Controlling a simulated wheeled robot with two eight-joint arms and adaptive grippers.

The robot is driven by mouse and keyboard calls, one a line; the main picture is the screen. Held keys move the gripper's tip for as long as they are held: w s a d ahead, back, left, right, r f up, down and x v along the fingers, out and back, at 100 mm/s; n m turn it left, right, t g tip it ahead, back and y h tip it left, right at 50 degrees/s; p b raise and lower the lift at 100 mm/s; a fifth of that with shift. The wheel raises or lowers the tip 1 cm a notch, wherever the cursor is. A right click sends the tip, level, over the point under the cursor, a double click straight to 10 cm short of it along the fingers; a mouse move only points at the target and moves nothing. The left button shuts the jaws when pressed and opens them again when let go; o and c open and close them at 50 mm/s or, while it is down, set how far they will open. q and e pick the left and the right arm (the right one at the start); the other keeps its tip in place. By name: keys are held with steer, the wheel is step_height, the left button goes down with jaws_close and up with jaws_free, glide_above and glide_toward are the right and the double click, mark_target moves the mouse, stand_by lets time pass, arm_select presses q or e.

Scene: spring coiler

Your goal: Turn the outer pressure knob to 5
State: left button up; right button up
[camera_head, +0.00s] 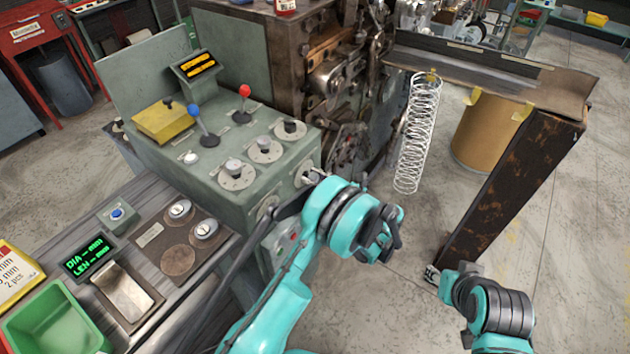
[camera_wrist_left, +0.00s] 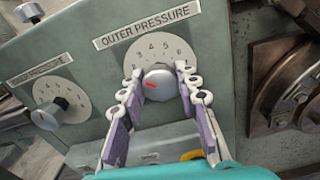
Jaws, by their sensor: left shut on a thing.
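The outer pressure knob (camera_wrist_left: 159,84) is a grey round knob with a short red mark, in front of a pale numbered dial (camera_wrist_left: 158,48) below the OUTER PRESSURE label. The red mark lies on the left part of its face; which number it points to is not clear. My left gripper (camera_wrist_left: 158,80) is shut on the knob, one finger on each side. In the head view, my left gripper (camera_head: 314,178) is at the console's side face, with the knob largely hidden. My right gripper (camera_head: 432,274) is low at the right, apart from the console; its finger opening is unclear.
A second pressure knob (camera_wrist_left: 47,115) with its own dial sits left of the outer one. The green console (camera_head: 215,165) carries levers and several top dials. A hanging spring (camera_head: 417,130) and a rusty chute leg (camera_head: 510,190) stand to the right. Open floor lies between.

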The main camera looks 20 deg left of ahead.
arm_select(q)
steer(key=m+b, duration=0.1)
steer(key=m, duration=0.2)
steer(key=shift+f+m+b, duration=0.1)
steer(key=shift+m+b, duration=0.2)
steer(key=m+b, duration=0.1)
steer(key=m, duration=0.3)
steer(key=shift+m, duration=0.3)
steer(key=m+b, duration=0.1)
steer(key=m, duration=0.2)
steer(key=shift+m+b, duration=0.5)
steer(key=shift+m, duration=1.6)
steer(key=o, duration=1.2)
steer(key=shift+d, duration=0.1)
